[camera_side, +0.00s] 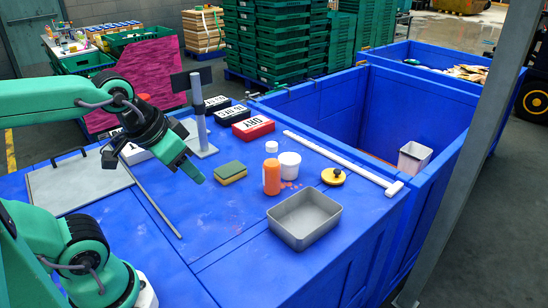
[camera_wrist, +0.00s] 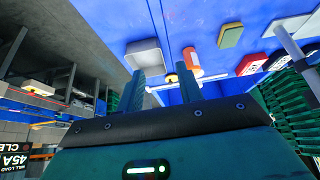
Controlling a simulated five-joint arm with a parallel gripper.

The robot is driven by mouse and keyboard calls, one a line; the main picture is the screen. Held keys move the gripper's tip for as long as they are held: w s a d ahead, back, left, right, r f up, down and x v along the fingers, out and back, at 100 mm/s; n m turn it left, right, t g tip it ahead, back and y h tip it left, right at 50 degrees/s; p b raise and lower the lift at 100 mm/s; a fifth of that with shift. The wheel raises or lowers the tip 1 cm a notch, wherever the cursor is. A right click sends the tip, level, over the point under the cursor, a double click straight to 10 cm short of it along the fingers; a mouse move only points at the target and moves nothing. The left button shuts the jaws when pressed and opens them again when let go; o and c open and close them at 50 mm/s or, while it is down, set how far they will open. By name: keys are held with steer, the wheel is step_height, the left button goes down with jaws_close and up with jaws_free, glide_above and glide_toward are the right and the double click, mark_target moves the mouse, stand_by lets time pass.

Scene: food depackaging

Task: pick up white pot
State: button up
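The white pot (camera_side: 289,165) stands upright on the blue work surface, just right of and behind an orange bottle (camera_side: 272,177). In the wrist view the orange bottle (camera_wrist: 193,62) shows beyond the fingers, and I cannot clearly make out the pot there. My gripper (camera_side: 192,172) is above the surface, left of the pot and apart from it, with the sponge between them in the picture. In the wrist view my gripper (camera_wrist: 164,85) has its two fingers spread, with nothing held between them.
A green-yellow sponge (camera_side: 230,172), a yellow lid (camera_side: 333,176), a small white-capped item (camera_side: 271,147) and a grey metal tray (camera_side: 275,231) surround the pot. A white bar (camera_side: 335,157) lies behind. A grey post (camera_side: 200,115) and a red box (camera_side: 253,128) stand farther back. A thin rod (camera_side: 152,201) lies left.

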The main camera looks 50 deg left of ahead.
steer(key=o, duration=1.1)
steer(key=shift+w+r, duration=0.1)
